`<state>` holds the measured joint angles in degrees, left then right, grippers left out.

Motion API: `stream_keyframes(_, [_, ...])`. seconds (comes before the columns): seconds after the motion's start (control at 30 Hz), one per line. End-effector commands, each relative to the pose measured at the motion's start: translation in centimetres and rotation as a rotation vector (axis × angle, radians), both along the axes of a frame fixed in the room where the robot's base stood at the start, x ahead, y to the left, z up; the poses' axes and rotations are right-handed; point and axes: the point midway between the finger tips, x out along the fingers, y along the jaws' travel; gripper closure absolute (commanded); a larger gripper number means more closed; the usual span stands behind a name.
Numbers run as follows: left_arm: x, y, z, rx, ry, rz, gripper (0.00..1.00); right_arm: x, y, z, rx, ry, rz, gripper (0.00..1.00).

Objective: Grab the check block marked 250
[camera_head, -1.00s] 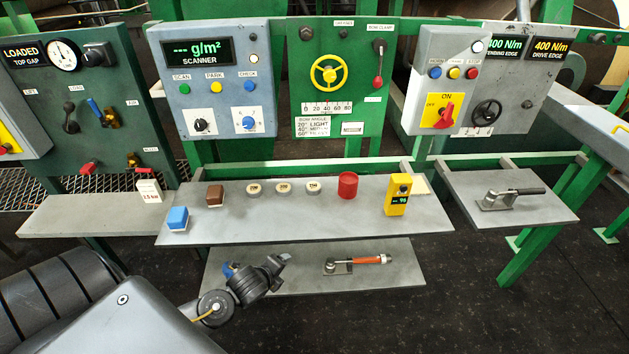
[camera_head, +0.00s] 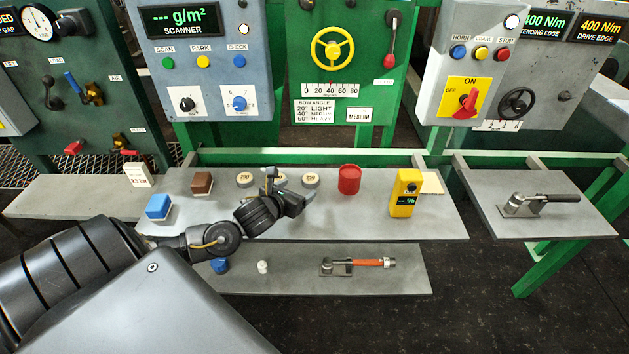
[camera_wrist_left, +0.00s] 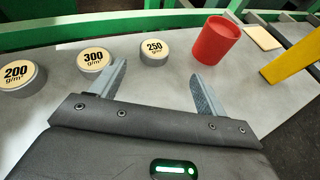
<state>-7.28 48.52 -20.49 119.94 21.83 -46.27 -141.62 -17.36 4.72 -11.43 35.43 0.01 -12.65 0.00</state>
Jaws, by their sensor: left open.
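The check block marked 250 (camera_wrist_left: 154,52) is a short round disc with a cream top, standing on the grey upper shelf (camera_head: 345,218). In the head view it is the rightmost of the discs (camera_head: 310,181). My left gripper (camera_head: 288,188) is over the shelf in front of the discs. In the wrist view its two fingers (camera_wrist_left: 158,82) are spread with nothing between them. The 250 disc lies beyond the fingertips, between their directions and nearer the left finger. The block marked 300 (camera_wrist_left: 93,60) is just left of the left fingertip, and the block marked 200 (camera_wrist_left: 17,76) is farther left.
A red cup (camera_head: 349,179) stands right of the 250 disc, with a yellow device (camera_head: 405,194) farther right. A brown block (camera_head: 202,182) and a blue block (camera_head: 158,206) are at the left. A lower shelf (camera_head: 300,282) holds an orange-handled tool (camera_head: 362,263).

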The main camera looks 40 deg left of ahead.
Motion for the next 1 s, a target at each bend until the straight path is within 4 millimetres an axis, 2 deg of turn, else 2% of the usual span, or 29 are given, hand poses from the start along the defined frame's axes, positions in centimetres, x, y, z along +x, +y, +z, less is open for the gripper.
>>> stream_keyframes(0.1, [1.5,0.7,-0.5,0.0,0.001,0.01,0.25,-1.2,-0.1,0.5,-0.002,0.017,0.0,0.64])
stream_keyframes(0.2, [2.8,1.1,-1.1,-0.001,0.0,0.011,0.25,-1.2,-0.1,0.7,-0.001,0.017,0.001,0.64])
stream_keyframes(0.33, [4.0,1.2,-1.7,-0.002,0.0,0.008,0.25,-0.2,0.0,0.8,0.0,0.003,0.001,0.64])
stream_keyframes(0.53, [4.4,1.2,-1.9,-0.002,0.001,0.006,0.25,1.4,0.1,0.9,0.002,-0.02,0.001,0.64])
stream_keyframes(0.83, [8.0,2.0,-3.2,-0.004,0.0,0.007,0.25,0.3,0.4,2.1,0.005,-0.005,-0.001,0.64])
stream_keyframes(1.0, [9.0,2.2,-3.8,-0.003,0.001,0.004,0.25,0.1,0.5,2.2,0.006,-0.002,-0.001,0.64])
